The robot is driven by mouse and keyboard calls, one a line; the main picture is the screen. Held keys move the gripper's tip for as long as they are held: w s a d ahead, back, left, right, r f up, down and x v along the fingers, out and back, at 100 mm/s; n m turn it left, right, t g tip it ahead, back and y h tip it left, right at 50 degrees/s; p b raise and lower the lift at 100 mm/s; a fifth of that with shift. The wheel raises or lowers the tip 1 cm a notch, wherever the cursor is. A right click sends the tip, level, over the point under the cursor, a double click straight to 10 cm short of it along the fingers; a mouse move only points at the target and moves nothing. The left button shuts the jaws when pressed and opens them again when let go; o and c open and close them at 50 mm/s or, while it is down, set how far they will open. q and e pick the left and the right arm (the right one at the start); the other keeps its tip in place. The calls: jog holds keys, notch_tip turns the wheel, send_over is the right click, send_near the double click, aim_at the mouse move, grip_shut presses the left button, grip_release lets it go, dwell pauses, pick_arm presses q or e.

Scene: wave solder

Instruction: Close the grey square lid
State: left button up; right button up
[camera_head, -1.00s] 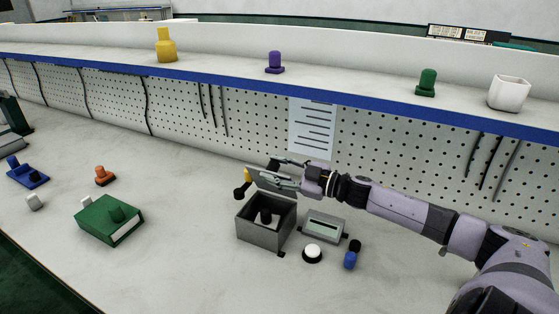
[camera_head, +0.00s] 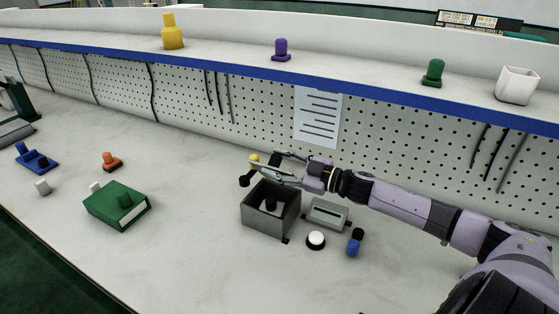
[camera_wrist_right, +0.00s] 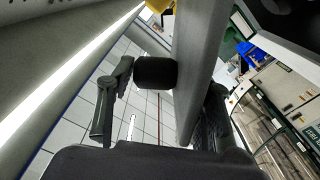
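The grey square box (camera_head: 267,220) stands open on the bench, with a dark knob-like part (camera_head: 270,202) inside. Its grey lid is raised at the back; in the head view my right gripper (camera_head: 267,160) largely covers it. In the right wrist view the lid appears as a broad grey panel (camera_wrist_right: 198,50) running between my two fingers, one on each side. The left finger's dark pad seems to meet the panel's edge; the other finger is partly behind it. Whether they grip it is unclear. My left gripper is not in view.
A grey block with a pale top (camera_head: 327,213), a white round button (camera_head: 316,239) and a blue piece (camera_head: 353,246) sit right of the box. A yellow-topped part (camera_head: 253,158) is behind it. A green block (camera_head: 117,208) stands left, with free bench between.

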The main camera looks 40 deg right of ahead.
jog(key=shift+o, duration=0.4)
jog(key=shift+d+r, duration=0.1)
jog(key=shift+r, duration=0.05)
jog(key=shift+d, duration=0.1)
jog(key=v, duration=1.2)
jog(key=shift+c, duration=0.3)
